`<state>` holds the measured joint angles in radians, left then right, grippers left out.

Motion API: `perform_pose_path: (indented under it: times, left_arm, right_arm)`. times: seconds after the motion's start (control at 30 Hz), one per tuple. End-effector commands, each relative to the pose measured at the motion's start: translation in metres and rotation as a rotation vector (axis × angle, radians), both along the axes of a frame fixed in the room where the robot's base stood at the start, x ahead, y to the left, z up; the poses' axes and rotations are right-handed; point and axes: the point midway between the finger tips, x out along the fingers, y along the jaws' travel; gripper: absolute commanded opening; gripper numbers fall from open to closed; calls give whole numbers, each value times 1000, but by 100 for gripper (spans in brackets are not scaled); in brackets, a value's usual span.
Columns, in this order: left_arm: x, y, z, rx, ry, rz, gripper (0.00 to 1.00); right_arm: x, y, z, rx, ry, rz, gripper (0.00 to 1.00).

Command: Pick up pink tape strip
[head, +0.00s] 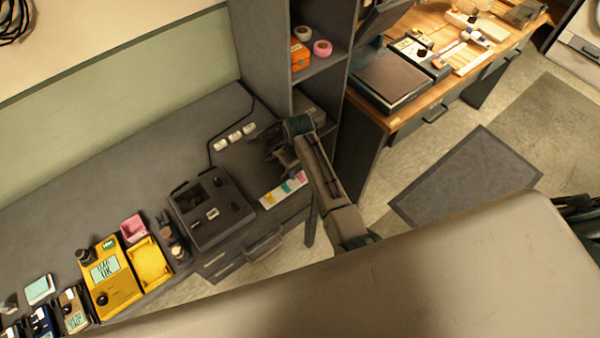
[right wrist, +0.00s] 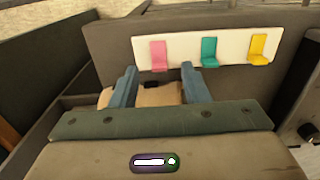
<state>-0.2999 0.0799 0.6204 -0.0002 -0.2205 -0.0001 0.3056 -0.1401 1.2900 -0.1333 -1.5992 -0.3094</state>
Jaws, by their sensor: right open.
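The pink tape strip (right wrist: 158,55) stands at the left end of a white holder strip (right wrist: 184,48) in the right wrist view, with a teal strip (right wrist: 209,52) in the middle and a yellow strip (right wrist: 258,50) at the right. In the head view the white holder (head: 294,183) lies along the front edge of the grey bench. My right gripper (right wrist: 158,72) is open, its two fingers apart, with the pink strip showing between and beyond the tips. It looks empty. In the head view my right gripper (head: 277,150) hangs over the bench beside the holder. My left gripper is not in view.
A grey shelf (head: 330,75) with tape rolls rises behind my right arm. The bench's back middle is clear.

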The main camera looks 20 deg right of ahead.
Motion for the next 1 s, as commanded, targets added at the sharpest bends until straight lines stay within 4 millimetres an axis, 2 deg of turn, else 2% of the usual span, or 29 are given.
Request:
perform_pose_path:
  times: [0.17, 0.4, 0.47, 0.63, 1.0]
  left_arm:
    - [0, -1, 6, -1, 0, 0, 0]
    - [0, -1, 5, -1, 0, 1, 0]
    - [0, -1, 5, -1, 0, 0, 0]
    - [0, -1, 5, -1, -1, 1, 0]
    - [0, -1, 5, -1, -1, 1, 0]
  right_arm:
    - [0, -1, -16, -1, 1, 0, 42]
    - [0, 0, -18, -1, -1, 0, 42]
    - [0, -1, -18, -1, -1, 0, 32]
    - [0, 0, -18, -1, -1, 0, 0]
    - [0, 0, -18, -1, -1, 0, 0]
